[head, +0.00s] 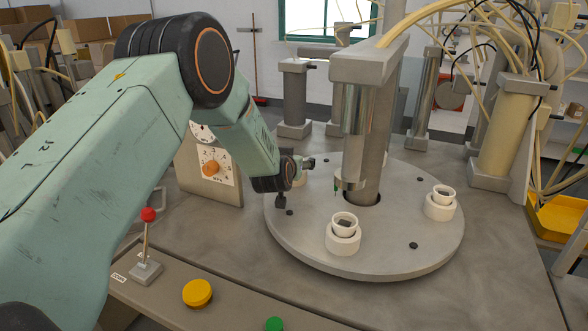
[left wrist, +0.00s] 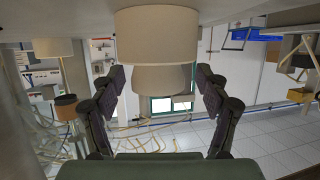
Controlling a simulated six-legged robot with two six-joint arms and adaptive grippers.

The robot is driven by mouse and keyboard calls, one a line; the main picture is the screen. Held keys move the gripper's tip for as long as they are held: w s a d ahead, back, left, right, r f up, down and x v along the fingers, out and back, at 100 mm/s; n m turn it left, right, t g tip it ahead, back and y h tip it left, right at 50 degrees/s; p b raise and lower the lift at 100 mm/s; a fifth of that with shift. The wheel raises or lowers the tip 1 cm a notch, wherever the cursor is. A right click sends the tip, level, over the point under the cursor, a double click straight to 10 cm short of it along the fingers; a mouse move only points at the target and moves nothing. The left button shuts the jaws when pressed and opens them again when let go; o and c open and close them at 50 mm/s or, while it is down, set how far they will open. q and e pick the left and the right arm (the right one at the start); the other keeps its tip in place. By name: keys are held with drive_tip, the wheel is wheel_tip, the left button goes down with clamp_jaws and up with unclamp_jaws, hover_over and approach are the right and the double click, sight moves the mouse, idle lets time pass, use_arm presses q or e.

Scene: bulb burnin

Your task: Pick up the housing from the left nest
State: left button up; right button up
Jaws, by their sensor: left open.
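My left gripper (head: 296,182) is low over the left side of the round grey turntable (head: 390,262), its fingers spread apart. In the left wrist view, which is upside down, a wide white nest (left wrist: 157,36) hangs from the turntable surface at the top. A narrower, shaded housing (left wrist: 163,79) sits in it. The housing appears in the gap between my open fingers (left wrist: 160,85), with space on both sides; how deep it is between them is unclear. In the head view my gripper mostly hides this nest and housing. My right gripper is in neither view.
Two more white nests with housings stand on the turntable, at the front (head: 343,243) and right (head: 440,210). A metal press column (head: 365,130) rises at the turntable's middle, close to my gripper. A dial panel (head: 210,170), red-knobbed lever (head: 148,215) and yellow button (head: 197,292) are at left.

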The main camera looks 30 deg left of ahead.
use_arm(q)
drive_tip(key=shift+f, duration=0.1)
drive_tip(key=shift+d+r, duration=0.15)
drive_tip(key=shift+r, duration=0.05)
drive_tip(key=c, duration=0.5)
drive_tip(key=shift+f, duration=0.15)
drive_tip(key=c, duration=0.4)
drive_tip(key=shift+c, duration=1)
drive_tip(key=shift+r, duration=0.2)
